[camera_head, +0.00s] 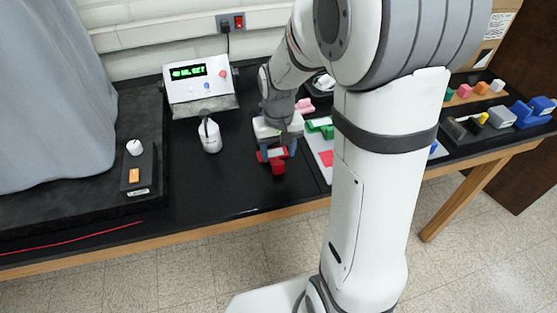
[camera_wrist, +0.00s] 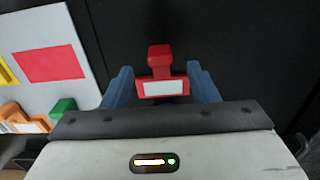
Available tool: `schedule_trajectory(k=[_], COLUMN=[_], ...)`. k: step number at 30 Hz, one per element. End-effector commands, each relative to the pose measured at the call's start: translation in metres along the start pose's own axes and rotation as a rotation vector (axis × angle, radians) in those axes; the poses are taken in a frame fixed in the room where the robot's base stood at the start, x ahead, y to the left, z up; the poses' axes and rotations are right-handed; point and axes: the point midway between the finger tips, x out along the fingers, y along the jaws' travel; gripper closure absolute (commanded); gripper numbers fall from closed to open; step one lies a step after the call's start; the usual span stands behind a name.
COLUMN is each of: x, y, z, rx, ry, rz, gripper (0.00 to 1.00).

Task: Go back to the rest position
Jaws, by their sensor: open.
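My gripper (camera_wrist: 162,90) points down over the black table (camera_head: 220,190), with its two blue fingers apart. A red block with a knob and a white label (camera_wrist: 160,72) lies between or just below the fingers in the wrist view. Dark gaps show between the block and the fingers. The same red block (camera_head: 278,167) shows below my gripper (camera_head: 279,150) in the head view. Whether the fingers touch it cannot be told in the head view. My arm hides part of the table's middle.
A white mat with colored patches (camera_wrist: 80,38) lies beside the red block, with green and orange pieces near it. A white bottle (camera_head: 210,138) and a box with a green display (camera_head: 201,85) stand left of my gripper. Colored parts sit on a dark tray (camera_head: 470,142) at right.

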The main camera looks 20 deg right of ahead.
Motion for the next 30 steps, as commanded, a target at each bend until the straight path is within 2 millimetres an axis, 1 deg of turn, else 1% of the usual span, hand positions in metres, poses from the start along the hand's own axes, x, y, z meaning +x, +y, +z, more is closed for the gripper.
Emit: schedule_trajectory(k=[1,4,11,14,17,21,24,27,30], x=[-0.007,-0.018,-0.025,-0.034,-0.051,-0.079,-0.095,-0.105,-0.110], y=[0.000,0.000,0.000,0.001,0.002,0.003,0.003,0.004,0.004], z=[-0.001,-0.001,0.001,0.008,0.025,0.059,0.086,0.110,0.129], rx=[0.000,0.000,0.000,0.001,0.002,0.003,0.004,0.005,0.005], ry=[0.004,0.002,0.002,0.018,0.052,0.119,0.166,0.208,0.241], rz=[0.000,0.000,0.000,0.000,0.000,0.000,0.001,0.002,0.002], gripper=[0.46,0.46,0.46,0.46,0.46,0.46,0.46,0.46,0.46])
